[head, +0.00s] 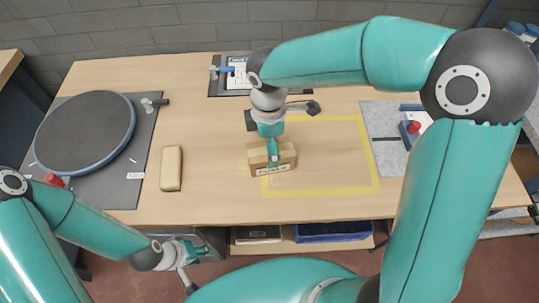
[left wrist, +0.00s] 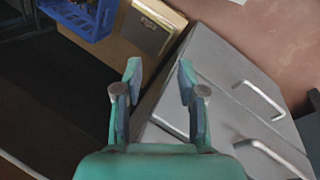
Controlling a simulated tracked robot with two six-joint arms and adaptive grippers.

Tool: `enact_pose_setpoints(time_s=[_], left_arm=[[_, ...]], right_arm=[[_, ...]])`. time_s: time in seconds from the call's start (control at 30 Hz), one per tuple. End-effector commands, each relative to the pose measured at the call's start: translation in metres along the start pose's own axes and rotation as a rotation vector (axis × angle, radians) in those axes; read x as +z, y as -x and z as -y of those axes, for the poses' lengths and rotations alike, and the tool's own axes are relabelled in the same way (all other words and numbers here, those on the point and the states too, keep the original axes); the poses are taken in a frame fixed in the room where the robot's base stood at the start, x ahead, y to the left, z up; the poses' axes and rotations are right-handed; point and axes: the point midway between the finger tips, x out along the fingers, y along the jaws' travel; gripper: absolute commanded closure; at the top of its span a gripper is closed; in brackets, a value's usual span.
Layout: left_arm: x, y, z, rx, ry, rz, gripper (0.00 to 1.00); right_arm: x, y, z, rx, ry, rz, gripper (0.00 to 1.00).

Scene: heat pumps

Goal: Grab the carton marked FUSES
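A small brown cardboard carton (head: 285,154) stands on the table at the left edge of a yellow taped outline. Its front bears a pale label with dark lettering too small to read. My right gripper (head: 273,158) points down at the carton's middle and hides part of its top and front. It is seen edge-on, so whether its fingers are closed on the carton cannot be told. My left gripper (head: 187,262) is low in front of the table, away from the carton. The left wrist view shows the left gripper (left wrist: 160,78) open and empty.
A dark round disc (head: 85,133) lies on a mat at the left, beside a tan block (head: 171,168). A red button (head: 413,127) stands on the right. Below the table are a blue crate (head: 333,231) and a grey drawer unit (left wrist: 225,95). The yellow outline (head: 374,160) encloses mostly bare table.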

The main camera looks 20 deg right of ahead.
Motion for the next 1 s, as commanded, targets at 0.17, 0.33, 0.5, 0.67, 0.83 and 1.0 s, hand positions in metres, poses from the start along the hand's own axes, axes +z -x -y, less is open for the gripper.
enact_pose_setpoints(time_s=[0.17, 0.33, 0.5, 0.67, 0.83, 1.0], left_arm=[[0.0, 0.001, 0.0, 0.0, 0.0, 0.0, 0.6], [0.0, 0.004, -0.001, 0.0, 0.0, 0.0, 0.6], [0.0, 0.003, -0.001, 0.0, 0.0, 0.0, 0.6], [0.0, 0.003, -0.001, 0.0, 0.0, 0.0, 0.6], [0.0, 0.003, -0.001, 0.0, 0.0, 0.0, 0.6], [0.0, 0.003, -0.001, 0.0, 0.0, 0.0, 0.6]], right_arm=[[0.002, -0.011, 0.0, -0.002, -0.001, 0.0, 0.06], [0.005, -0.034, 0.001, -0.004, -0.003, 0.001, 0.06], [0.005, -0.052, 0.0, -0.002, -0.002, 0.0, 0.06], [0.005, -0.055, 0.0, 0.001, -0.003, -0.001, 0.06], [0.005, -0.055, 0.0, 0.001, -0.002, -0.001, 0.18], [0.005, -0.054, 0.0, 0.001, -0.002, -0.001, 0.46]])
